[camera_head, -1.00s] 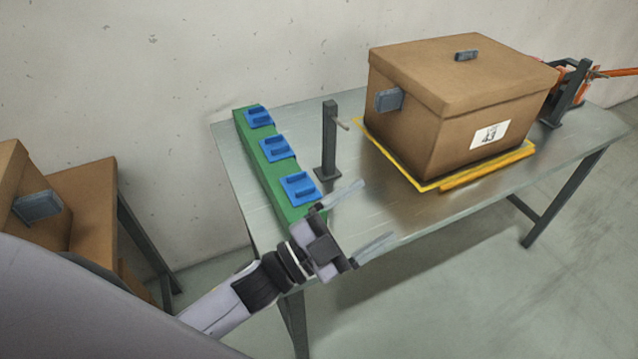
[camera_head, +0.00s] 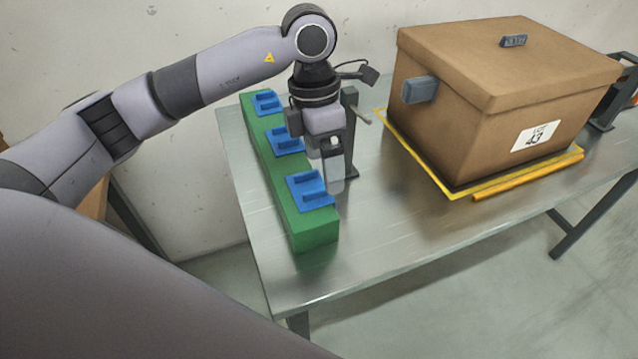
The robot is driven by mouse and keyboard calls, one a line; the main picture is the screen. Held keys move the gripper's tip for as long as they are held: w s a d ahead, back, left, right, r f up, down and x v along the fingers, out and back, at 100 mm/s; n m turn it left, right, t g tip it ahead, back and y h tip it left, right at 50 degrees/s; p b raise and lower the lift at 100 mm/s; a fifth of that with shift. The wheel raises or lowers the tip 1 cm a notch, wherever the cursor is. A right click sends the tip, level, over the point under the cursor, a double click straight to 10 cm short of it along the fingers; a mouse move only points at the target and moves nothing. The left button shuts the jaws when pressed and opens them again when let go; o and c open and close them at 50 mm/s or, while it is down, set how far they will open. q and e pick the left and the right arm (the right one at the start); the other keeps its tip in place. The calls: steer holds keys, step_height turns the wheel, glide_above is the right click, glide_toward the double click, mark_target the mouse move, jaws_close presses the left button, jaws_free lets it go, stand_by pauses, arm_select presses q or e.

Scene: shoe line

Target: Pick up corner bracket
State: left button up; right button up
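Three blue brackets sit in a row on a long green block (camera_head: 315,232) along the table's left side: a near one (camera_head: 310,189), a middle one (camera_head: 283,140) and a far one (camera_head: 267,103). I take these to be the corner brackets. My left gripper (camera_head: 333,180) points down beside the near bracket's right edge, in front of the dark post. One finger shows clearly; the other is mostly hidden, so I cannot tell the opening or whether it touches the bracket. My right gripper is out of view.
A dark post (camera_head: 350,150) with a side peg stands just right of the gripper. A large lidded cardboard box (camera_head: 470,120) stands on a yellow-edged mat (camera_head: 430,178) to the right. The table's front middle (camera_head: 370,240) is clear.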

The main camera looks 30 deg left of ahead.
mark_target(313, 187)
arm_select(q)
steer(key=a, duration=0.1)
steer(key=w+a+y, duration=0.1)
steer(key=a+r, duration=0.1)
steer(key=shift+w+t+y, duration=0.25)
steer(key=shift+t+y, duration=0.05)
steer(key=shift+a+f, duration=0.1)
steer(key=shift+f, duration=0.2)
steer(key=f, duration=0.6)
steer(key=shift+s+d+p, duration=0.2)
steer(key=shift+d+p, duration=0.1)
steer(key=shift+c, duration=0.3)
steer(key=c, duration=1.1)
